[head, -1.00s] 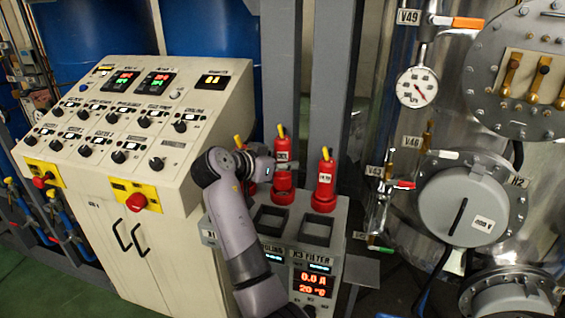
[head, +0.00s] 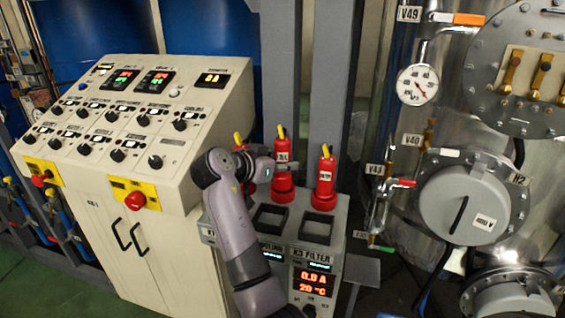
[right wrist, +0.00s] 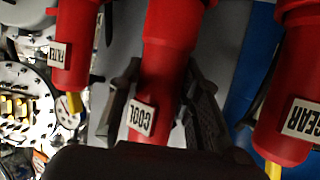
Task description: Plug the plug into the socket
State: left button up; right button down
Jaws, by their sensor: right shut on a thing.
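A red plug with a yellow top (head: 282,185) stands upright at the back of the grey socket box (head: 335,238). Its label reads COOL in the right wrist view (right wrist: 165,65). My right gripper (right wrist: 157,110) has its dark fingers on either side of this plug and is shut on it. In the head view, my right arm reaches it from the left front. Two square dark sockets (head: 270,218) (head: 318,226) open in the box top, in front of the plugs. My left gripper is not in view.
A FILTER plug (head: 325,190) stands close on the right. A GEAR plug (right wrist: 295,95) is close on the other side, largely behind my arm in the head view. A grey post (head: 333,90) rises behind. A control console (head: 140,190) stands left, a steel vessel (head: 465,200) right.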

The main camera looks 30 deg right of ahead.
aim_at(281, 137)
jog(key=shift+f+b, duration=1.2)
jog(key=shift+f, duration=0.4)
jog(key=c, duration=1.1)
grip_release()
notch_tip(281, 137, up, 10)
jog(key=shift+r, duration=0.1)
